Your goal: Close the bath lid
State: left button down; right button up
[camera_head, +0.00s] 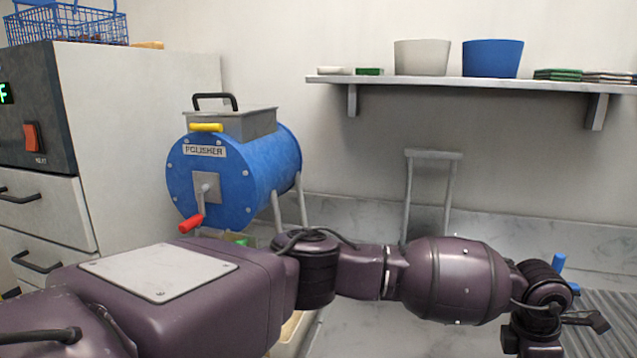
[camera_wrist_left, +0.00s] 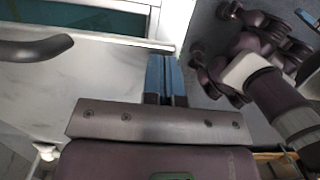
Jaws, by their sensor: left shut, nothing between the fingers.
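My left arm crosses the bottom of the head view, its wrist end at the lower right; I cannot make out its fingers there. In the left wrist view my left gripper (camera_wrist_left: 165,78) points away with its two blue fingers together, shut and empty. At the top left of that view is a teal surface (camera_wrist_left: 75,14) inside a pale metal frame, which may be part of the bath. A dark curved bar (camera_wrist_left: 35,48), perhaps a handle, lies left of the fingers, apart from them. I cannot tell for certain which part is the bath lid or how far open it is.
The blue polisher drum (camera_head: 235,175) with a red crank stands behind my arm. A wall shelf (camera_head: 470,84) holds a white pot (camera_head: 421,58) and a blue pot (camera_head: 492,59). A ribbed grey surface (camera_head: 613,305) is at the right.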

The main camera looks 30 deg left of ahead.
pick_arm(q)
jog(key=f, duration=0.2)
jog(key=f+y, duration=0.1)
jog(key=shift+w+d+b, duration=0.15)
jog(key=shift+d+b, duration=0.15)
jog(key=shift+b, duration=0.1)
jog(key=shift+f, duration=0.1)
pick_arm(e)
jog(key=shift+w+r, duration=0.1)
jog(key=shift+w, duration=0.7)
jog(key=shift+s, duration=0.1)
